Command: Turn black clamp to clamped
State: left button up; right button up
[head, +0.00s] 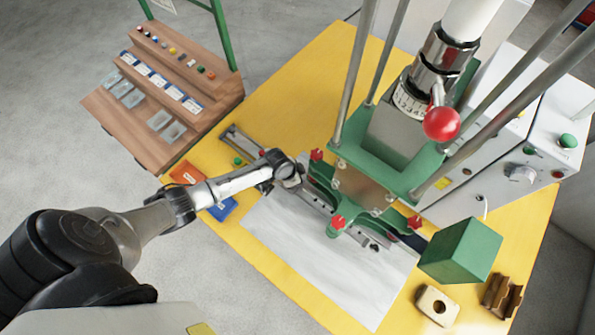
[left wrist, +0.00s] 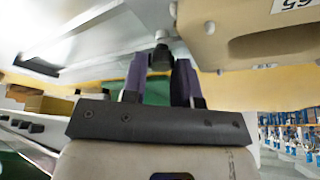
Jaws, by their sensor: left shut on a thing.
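The black clamp shows as a small dark knob (left wrist: 160,56) in the left wrist view, under a pale metal part. My left gripper (left wrist: 161,78) is shut on it, with one dark purple finger on each side. In the head view my left gripper (head: 289,181) is at the left end of the metal fixture rail (head: 312,199), beside the green press. The gripper's body hides the black clamp there, and its turn position cannot be told. My right gripper is in neither view.
The green press frame (head: 390,170) with steel posts and a red ball knob (head: 441,124) stands close to the right. Red star knobs (head: 338,222) sit along the fixture. A green block (head: 461,251) is at the right. The white sheet (head: 320,262) in front is clear.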

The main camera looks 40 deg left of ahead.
pick_arm(q)
jog(key=shift+n, duration=0.4)
jog(key=o, duration=0.6)
